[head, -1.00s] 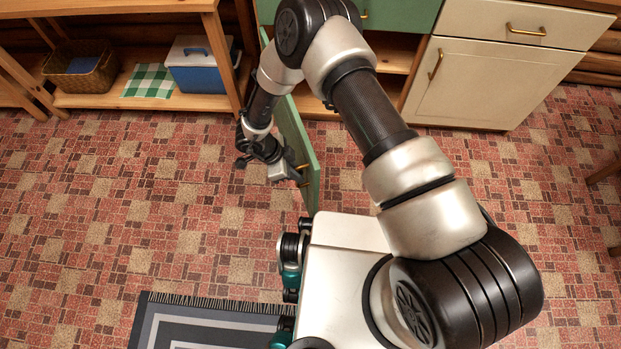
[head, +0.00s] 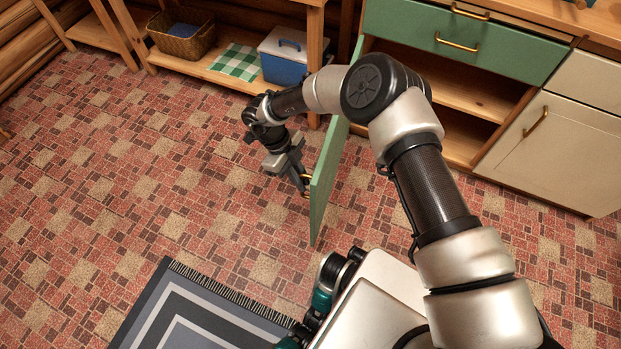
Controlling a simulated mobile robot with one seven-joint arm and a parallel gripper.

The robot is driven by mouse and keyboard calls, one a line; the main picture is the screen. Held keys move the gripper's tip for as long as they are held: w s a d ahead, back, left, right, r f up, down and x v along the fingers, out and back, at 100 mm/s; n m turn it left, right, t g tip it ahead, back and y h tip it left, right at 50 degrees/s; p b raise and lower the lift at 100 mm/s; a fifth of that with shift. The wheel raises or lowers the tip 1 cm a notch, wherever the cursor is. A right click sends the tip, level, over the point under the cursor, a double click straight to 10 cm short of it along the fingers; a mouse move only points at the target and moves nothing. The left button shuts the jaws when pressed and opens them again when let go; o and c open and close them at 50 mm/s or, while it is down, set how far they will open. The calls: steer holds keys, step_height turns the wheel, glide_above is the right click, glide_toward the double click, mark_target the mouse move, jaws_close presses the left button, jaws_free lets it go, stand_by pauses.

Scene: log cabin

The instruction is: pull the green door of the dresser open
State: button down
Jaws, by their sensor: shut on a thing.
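The green door (head: 328,175) of the dresser stands swung wide out from the cabinet, seen nearly edge-on. The dresser (head: 480,50) has a green drawer front with brass handles above the open compartment, where bare wooden shelves show. My gripper (head: 303,181) is at the door's outer left face, near its free edge, shut on the door's brass handle (head: 307,178). The fingertips are small in view and partly hide the handle. My arm reaches over the door's top from the right.
A cream cupboard door (head: 555,140) is shut at the right. A wooden shelf (head: 230,75) at the left holds a wicker basket (head: 181,33), a checked cloth (head: 236,61) and a blue cooler (head: 288,55). A grey rug (head: 190,310) lies in front. The floor left of the door is clear.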

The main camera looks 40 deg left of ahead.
steer(key=shift+w+a+r, duration=0.2)
steer(key=shift+w+a, duration=0.05)
steer(key=shift+a, duration=0.15)
steer(key=c, duration=1.8)
jaws_free()
steer(key=shift+s, duration=0.2)
steer(key=p+v, duration=0.3)
steer(key=v, duration=1.4)
steer(key=shift+a+r, duration=0.1)
steer(key=shift+r, duration=0.1)
